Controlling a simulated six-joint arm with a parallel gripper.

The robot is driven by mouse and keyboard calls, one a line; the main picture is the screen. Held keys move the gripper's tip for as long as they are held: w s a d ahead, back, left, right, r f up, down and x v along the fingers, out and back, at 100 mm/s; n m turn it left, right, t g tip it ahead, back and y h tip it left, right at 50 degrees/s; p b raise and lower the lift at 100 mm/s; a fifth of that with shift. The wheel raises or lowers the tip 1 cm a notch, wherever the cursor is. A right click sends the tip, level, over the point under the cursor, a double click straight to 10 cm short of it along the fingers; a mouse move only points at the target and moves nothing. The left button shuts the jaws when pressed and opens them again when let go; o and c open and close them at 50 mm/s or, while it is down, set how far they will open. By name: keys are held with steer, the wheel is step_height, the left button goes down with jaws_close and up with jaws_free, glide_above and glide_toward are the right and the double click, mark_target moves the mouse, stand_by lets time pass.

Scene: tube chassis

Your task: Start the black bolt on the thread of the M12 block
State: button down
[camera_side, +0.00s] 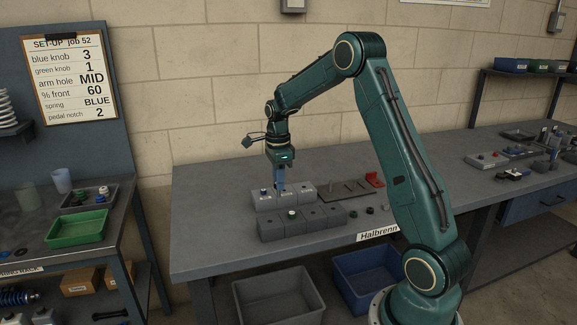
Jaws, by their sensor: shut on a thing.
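My gripper (279,188) points straight down over the middle block of the pale grey back row. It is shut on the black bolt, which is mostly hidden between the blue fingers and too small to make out. The labelled blocks (265,203) stand side by side on the bench, and their lettering is too small to read, so I cannot tell which is the M12 block. The fingertips are at or just above the middle block's top; I cannot tell whether the bolt touches the thread.
A dark plate with upright pins (345,193) and a red part (374,179) lie to the right. Small black pieces (370,210) lie nearby. The bench's left is clear.

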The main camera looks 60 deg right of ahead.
steer(key=s+d+r, duration=0.1)
steer(key=s+d, duration=0.1)
steer(key=d, duration=1.2)
steer(key=shift+r, duration=0.4)
steer(key=shift+s+f, duration=0.1)
steer(key=shift+f, duration=0.05)
steer(key=shift+f, duration=1.45)
steer(key=shift+f, duration=2.15)
steer(key=c, duration=1.1)
jaws_free()
steer(key=shift+c, duration=0.2)
